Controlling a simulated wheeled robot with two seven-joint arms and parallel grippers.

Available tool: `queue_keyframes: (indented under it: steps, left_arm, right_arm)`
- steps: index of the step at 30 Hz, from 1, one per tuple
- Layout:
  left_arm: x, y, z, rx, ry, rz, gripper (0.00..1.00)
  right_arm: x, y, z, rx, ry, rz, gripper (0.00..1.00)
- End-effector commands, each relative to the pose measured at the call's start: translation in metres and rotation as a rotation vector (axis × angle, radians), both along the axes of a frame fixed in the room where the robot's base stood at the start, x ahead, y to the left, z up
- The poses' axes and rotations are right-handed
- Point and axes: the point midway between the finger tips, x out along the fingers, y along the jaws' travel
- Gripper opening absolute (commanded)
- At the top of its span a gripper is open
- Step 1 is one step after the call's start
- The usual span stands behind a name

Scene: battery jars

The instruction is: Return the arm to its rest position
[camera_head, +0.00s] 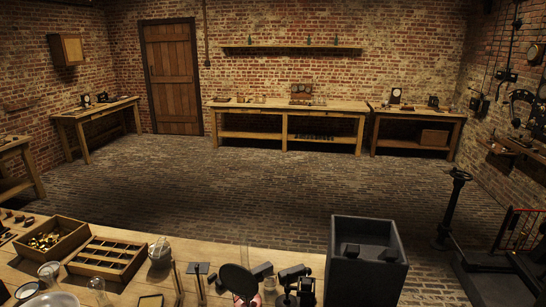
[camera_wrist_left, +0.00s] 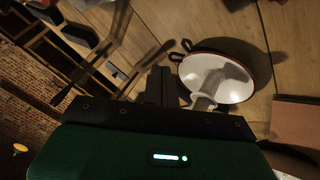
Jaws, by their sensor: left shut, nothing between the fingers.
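My left gripper (camera_wrist_left: 160,86) shows in the left wrist view as dark fingers in front of its dark housing. The fingers are together, with nothing between them. It hangs over the wooden table, just left of a round white dish (camera_wrist_left: 217,78) with a dark red rim. I cannot tell from this view whether it touches anything. I cannot make out my left arm for sure in the head view. My right gripper is in neither view.
The near table (camera_head: 205,252) holds a wooden box of brass parts (camera_head: 70,228), a divided wooden tray (camera_head: 108,252), glassware (camera_head: 50,272), a dark round disc (camera_head: 238,280) and small black devices (camera_head: 292,273). A dark open bin (camera_head: 343,275) stands at right.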

Motion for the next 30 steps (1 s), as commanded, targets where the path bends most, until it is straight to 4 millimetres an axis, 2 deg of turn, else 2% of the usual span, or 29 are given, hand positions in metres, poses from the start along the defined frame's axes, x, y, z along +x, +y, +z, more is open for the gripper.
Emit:
queue_keyframes:
  steps: [1, 8, 15, 18, 24, 30]
  left_arm:
    - [-0.024, -0.013, -0.003, 0.035, 0.021, -0.053, 0.0]
    - [-0.126, -0.063, 0.005, 0.19, 0.112, -0.273, 0.0]
    - [-0.238, -0.104, 0.04, 0.318, 0.191, -0.468, 0.0]
    - [-0.274, -0.114, 0.057, 0.353, 0.215, -0.523, 0.0]
    - [-0.322, -0.125, 0.086, 0.393, 0.246, -0.588, 0.0]
    - [-0.357, -0.13, 0.109, 0.418, 0.269, -0.629, 0.0]
  right_arm:
    - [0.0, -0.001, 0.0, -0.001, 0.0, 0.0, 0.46]
    - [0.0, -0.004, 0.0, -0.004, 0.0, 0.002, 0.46]
    - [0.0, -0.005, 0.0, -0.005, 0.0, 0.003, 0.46]
    - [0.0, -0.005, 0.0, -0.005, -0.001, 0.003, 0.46]
    - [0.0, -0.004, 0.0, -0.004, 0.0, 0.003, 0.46]
    - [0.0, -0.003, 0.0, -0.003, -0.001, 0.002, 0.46]
